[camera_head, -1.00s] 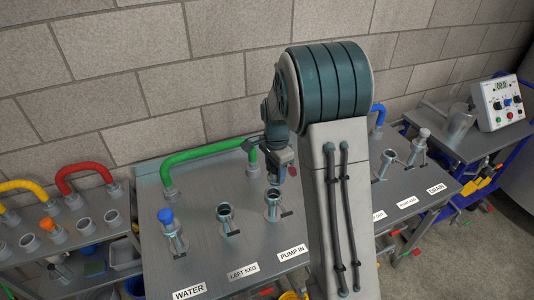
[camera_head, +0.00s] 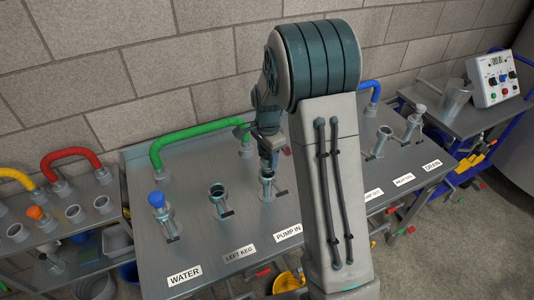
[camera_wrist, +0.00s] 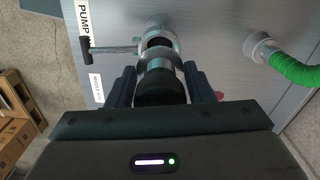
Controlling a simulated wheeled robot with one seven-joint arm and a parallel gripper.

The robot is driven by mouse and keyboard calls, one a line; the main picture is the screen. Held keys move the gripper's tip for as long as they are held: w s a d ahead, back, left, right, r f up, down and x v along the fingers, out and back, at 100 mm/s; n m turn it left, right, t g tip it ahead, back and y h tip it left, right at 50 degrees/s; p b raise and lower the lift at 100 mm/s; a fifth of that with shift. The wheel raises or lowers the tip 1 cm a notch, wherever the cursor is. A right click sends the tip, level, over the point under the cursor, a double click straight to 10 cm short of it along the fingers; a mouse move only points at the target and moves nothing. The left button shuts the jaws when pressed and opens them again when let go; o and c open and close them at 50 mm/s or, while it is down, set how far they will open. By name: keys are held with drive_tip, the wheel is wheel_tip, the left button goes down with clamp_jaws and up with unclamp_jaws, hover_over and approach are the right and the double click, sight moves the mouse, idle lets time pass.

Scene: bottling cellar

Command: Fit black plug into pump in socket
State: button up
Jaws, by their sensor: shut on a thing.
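My gripper (camera_head: 268,150) is above the pump in socket (camera_head: 267,189), behind the "PUMP IN" label (camera_head: 288,233). In the wrist view, my gripper (camera_wrist: 159,78) is shut on a black plug (camera_wrist: 160,88) with a metal front part. The plug's front end lies over or against the metal ring of the pump in socket (camera_wrist: 155,42). I cannot tell whether it is inside the ring or just above it. The socket's side handle with a black grip (camera_wrist: 87,49) points left there.
A green hose (camera_head: 200,138) arches behind the sockets; its end fitting (camera_wrist: 262,48) is close to my gripper in the wrist view. The left keg socket (camera_head: 218,197) stands open beside it. A blue-capped water socket (camera_head: 157,205) is farther left. A control box (camera_head: 495,77) stands far right.

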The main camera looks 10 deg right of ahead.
sight(268, 165)
drive_tip(key=shift+f+b, duration=1.2)
drive_tip(key=shift+f, duration=0.7)
drive_tip(key=shift+f+b, duration=0.35)
drive_tip(key=shift+f, duration=0.05)
drive_tip(key=o, duration=1)
drive_tip(key=shift+o, duration=0.2)
